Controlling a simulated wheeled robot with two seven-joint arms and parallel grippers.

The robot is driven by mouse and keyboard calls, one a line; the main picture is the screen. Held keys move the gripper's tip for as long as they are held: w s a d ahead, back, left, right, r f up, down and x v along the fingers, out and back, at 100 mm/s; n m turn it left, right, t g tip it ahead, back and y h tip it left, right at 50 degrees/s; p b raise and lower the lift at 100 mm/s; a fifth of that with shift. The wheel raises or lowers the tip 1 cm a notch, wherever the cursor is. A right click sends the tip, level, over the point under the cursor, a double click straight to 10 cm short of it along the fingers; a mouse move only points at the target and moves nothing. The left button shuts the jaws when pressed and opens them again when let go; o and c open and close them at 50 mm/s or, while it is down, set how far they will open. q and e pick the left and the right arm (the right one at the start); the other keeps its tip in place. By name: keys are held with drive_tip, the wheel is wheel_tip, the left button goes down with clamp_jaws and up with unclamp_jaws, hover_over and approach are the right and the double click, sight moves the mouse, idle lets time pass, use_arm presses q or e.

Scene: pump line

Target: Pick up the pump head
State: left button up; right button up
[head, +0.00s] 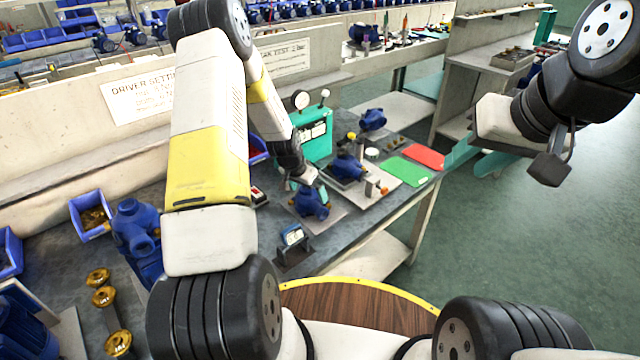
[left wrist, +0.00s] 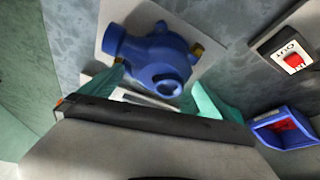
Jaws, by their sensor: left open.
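The pump head appears to be the blue casting (head: 312,203) on a light plate on the bench. In the left wrist view the blue casting (left wrist: 158,58) has a round body, side stubs and a brass-coloured fitting at its right. My left gripper (head: 303,184) is just above it, partly hidden by its own wrist. In the left wrist view my left gripper (left wrist: 160,90) is open, its teal fingers apart, with the casting's near end between or just beyond them; contact cannot be told. My right gripper (head: 478,157) has its teal fingers apart and looks empty, off the bench's right end.
Another blue pump casting (head: 348,168) stands behind on a plate. A teal gauge box (head: 316,132), green mat (head: 408,171) and red mat (head: 425,156) lie farther back. A small display stand (head: 293,240) is in front.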

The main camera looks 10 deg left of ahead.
use_arm(q)
drive_tip(key=c, duration=1.5)
